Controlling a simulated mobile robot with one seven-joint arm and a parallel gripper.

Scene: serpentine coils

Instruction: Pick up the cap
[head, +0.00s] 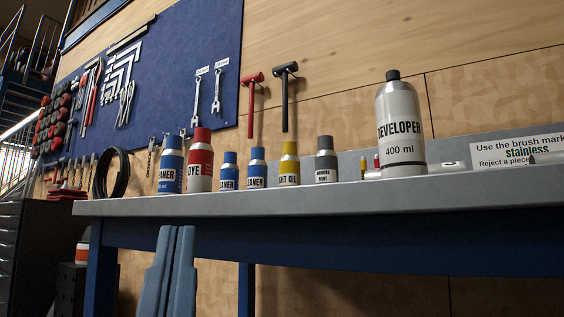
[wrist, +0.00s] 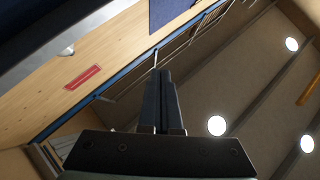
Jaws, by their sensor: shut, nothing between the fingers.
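No loose cap is clear in either view. A black cap (head: 393,75) sits on top of the silver DEVELOPER bottle (head: 400,108), which stands upright on the grey bench top (head: 300,198). My gripper (head: 178,230) is low in the head view, in front of the bench's left part and below its top edge, far left of that bottle. Its fingers are together and empty. In the wrist view, the gripper (wrist: 163,74) points up towards the ceiling and wall, with no bottle or cap in sight.
Several smaller bottles, including a red-capped DYE bottle (head: 200,160) and a yellow-capped oil bottle (head: 289,165), stand left of the DEVELOPER bottle. A black cable coil (head: 96,175) is at the left end. A white sign (head: 515,152) stands right. Tools hang on a blue board (head: 170,75).

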